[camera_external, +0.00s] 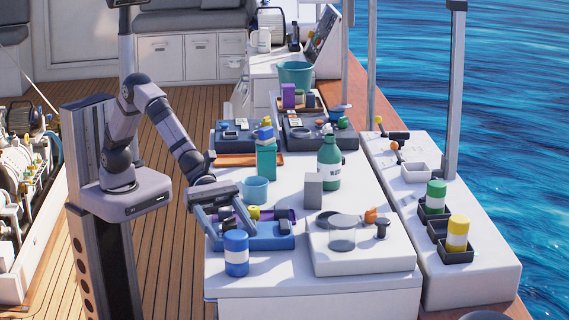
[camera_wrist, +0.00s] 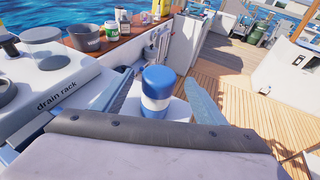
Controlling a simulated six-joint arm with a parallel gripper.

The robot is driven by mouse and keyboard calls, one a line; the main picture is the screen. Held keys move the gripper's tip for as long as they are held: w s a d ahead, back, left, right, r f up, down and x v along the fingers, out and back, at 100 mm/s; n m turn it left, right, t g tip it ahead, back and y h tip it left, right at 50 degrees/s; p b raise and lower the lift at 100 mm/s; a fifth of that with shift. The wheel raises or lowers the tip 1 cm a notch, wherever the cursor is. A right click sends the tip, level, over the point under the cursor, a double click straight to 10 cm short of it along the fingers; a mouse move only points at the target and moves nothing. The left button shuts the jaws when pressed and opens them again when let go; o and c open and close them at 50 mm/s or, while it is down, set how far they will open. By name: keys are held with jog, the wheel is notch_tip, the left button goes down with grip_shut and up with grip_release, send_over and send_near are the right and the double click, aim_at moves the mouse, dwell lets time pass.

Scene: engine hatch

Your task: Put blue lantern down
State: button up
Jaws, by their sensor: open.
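The blue lantern (camera_external: 236,254), a blue cylinder with a white band, stands upright on the white table at its near left corner. In the wrist view the lantern (camera_wrist: 157,92) lies ahead of my gripper, between the lines of its two fingers. My gripper (camera_external: 229,222) is open, low over the blue tray and just behind the lantern in the external view. The fingers (camera_wrist: 163,98) spread to either side with a visible gap to the lantern. The lantern's far side is hidden.
A blue tray (camera_external: 270,243) with small items sits right beside the lantern. The white drain rack (camera_external: 375,262) with a clear jar (camera_external: 342,238) is to the right. Green (camera_external: 436,196) and yellow (camera_external: 457,233) banded cylinders stand in dark holders on the side bench. The table edge is close to the lantern.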

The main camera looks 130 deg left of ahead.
jog(key=shift+p+x, duration=1.65)
jog(key=shift+x, duration=2.05)
jog(key=shift+a+f, duration=0.1)
jog(key=shift+a, duration=0.05)
jog(key=c, duration=1.4)
notch_tip(320, 180, up, 10)
jog(key=p, duration=0.3)
notch_tip(320, 180, up, 8)
jog(key=p, duration=0.7)
send_over(241, 248)
jog(key=shift+w, duration=0.4)
